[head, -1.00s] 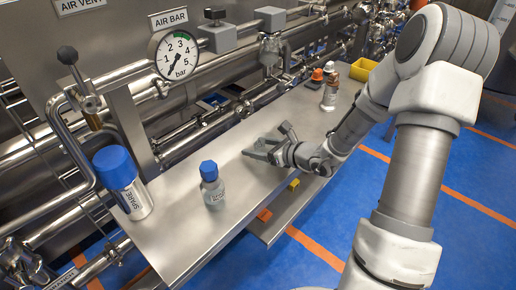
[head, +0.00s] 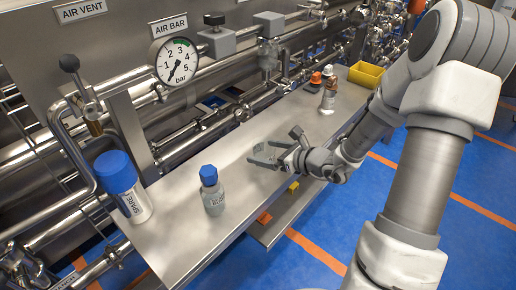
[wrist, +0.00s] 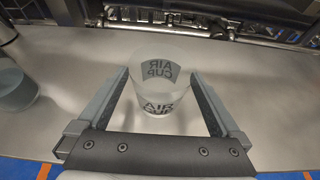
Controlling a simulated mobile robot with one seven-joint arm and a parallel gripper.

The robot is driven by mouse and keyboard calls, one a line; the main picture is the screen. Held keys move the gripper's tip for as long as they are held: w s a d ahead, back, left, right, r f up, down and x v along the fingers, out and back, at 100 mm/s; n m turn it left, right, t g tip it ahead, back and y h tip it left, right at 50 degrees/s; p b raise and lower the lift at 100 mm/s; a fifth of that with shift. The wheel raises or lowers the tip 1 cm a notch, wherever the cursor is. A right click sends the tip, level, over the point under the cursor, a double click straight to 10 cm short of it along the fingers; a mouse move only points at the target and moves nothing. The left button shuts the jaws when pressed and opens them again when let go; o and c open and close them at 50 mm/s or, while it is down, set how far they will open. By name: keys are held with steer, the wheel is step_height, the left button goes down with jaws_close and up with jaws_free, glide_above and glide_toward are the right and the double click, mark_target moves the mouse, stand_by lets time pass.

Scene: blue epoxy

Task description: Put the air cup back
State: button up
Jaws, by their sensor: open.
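The air cup (wrist: 158,88) is a clear, frosted cup with dark AIR CUP lettering, in the middle of the wrist view. It appears to stand on the steel shelf, between the two fingers of my gripper (wrist: 160,82). A gap shows on each side, so the fingers are around it but not closed on it. In the head view my gripper (head: 264,155) is low over the middle of the shelf, fingers apart. The cup is hard to make out there.
On the steel shelf (head: 185,218), a blue-capped grey bottle (head: 213,195) and a blue-topped SPARE canister (head: 125,188) stand to the left. Pipes and a gauge (head: 175,62) line the back.

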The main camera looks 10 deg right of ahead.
mark_target(273, 153)
steer(key=p+v, duration=0.1)
steer(key=v, duration=0.7)
steer(key=shift+s+d, duration=0.15)
